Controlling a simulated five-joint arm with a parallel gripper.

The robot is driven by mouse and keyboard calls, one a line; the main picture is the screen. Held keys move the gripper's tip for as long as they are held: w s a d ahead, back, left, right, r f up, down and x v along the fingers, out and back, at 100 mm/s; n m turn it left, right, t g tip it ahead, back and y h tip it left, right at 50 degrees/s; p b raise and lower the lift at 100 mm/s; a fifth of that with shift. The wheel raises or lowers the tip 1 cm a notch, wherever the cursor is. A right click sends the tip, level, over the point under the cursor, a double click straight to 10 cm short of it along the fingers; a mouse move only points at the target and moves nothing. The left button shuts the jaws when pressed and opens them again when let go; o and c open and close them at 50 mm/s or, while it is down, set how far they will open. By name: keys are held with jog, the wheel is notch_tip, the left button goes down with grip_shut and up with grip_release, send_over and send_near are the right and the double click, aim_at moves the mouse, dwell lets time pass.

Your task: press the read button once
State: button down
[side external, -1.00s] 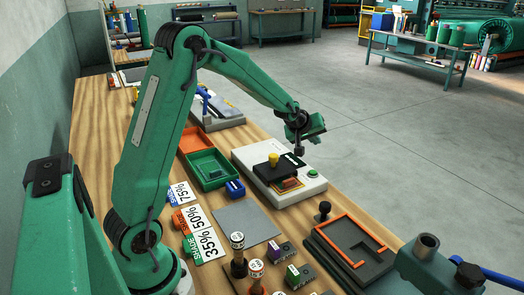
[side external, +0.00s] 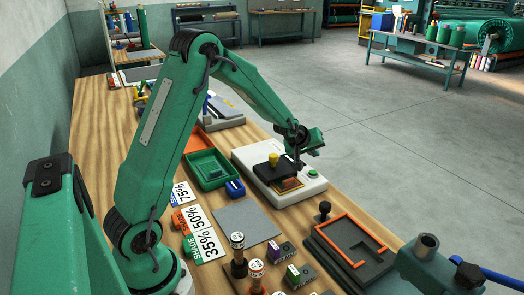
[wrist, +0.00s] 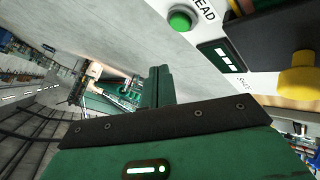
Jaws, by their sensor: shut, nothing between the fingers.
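The read button is a green round button (side external: 313,173) on the right end of a white reader box (side external: 250,165). In the wrist view the green button (wrist: 180,19) stands at the top beside lettering ending in "EAD". My gripper (side external: 298,165) is low over the box, left of the button in the side view, its jaws shut and empty. The button looks raised and uncovered.
A black clamp with a yellow knob (side external: 273,159) sits on the box, over an orange sample (side external: 289,184). A green tray (side external: 207,170) is to the left. A black fixture with an orange frame (side external: 350,240) lies in front. Several stamps stand nearer the camera.

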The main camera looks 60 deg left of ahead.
aim_at(311, 173)
jog(key=shift+f, duration=2.1)
jog(key=shift+f, duration=0.95)
dwell(1.9)
jog(key=shift+r, duration=0.95)
jog(key=shift+r, duration=0.15)
jog(key=shift+r, duration=2.4)
jog(key=shift+d, duration=0.1)
